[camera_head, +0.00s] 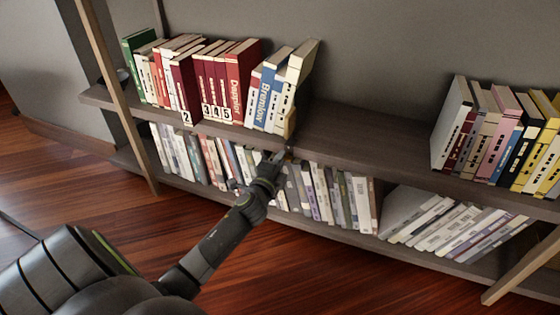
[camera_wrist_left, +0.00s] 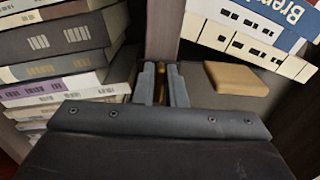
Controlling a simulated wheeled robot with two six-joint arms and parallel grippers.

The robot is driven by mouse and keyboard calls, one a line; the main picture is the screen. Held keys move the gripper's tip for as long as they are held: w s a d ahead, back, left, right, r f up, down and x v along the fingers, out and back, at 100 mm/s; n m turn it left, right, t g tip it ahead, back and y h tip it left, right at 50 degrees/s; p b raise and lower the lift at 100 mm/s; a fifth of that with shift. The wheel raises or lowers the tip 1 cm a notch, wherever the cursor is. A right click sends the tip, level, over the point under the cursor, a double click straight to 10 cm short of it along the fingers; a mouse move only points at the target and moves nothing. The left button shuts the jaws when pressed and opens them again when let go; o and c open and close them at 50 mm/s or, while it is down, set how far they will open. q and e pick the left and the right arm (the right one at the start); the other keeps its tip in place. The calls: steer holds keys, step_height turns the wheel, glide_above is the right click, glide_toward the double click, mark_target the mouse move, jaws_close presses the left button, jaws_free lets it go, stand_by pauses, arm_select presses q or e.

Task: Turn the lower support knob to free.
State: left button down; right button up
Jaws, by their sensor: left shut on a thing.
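My left gripper (camera_head: 277,156) reaches in from the lower left to the front edge of the upper shelf board, below the right end of the left book group. In the left wrist view its two fingers (camera_wrist_left: 162,86) are shut on a small brass-coloured piece, the lower support knob (camera_wrist_left: 160,84). The fingers hide most of the knob, so its turn position cannot be told. A tan wooden block (camera_wrist_left: 237,78) lies just right of the fingers, against the white books; it also shows in the head view (camera_head: 290,123). My right gripper is not in view.
Upright books (camera_head: 210,78) fill the upper shelf's left part, the last few leaning. More books (camera_head: 330,192) stand close below the gripper. The upper shelf board (camera_head: 365,140) is bare in the middle. Another book group (camera_head: 505,135) stands at right.

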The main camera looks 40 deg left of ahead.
arm_select(q)
steer(key=shift+f, duration=0.1)
steer(key=c, duration=1.5)
jaws_free()
steer(key=shift+s, duration=0.1)
steer(key=p+v, duration=0.1)
steer(key=v, duration=1.6)
steer(key=shift+s+d+p, duration=0.1)
steer(key=shift+s+p, duration=0.05)
steer(key=shift+p, duration=0.15)
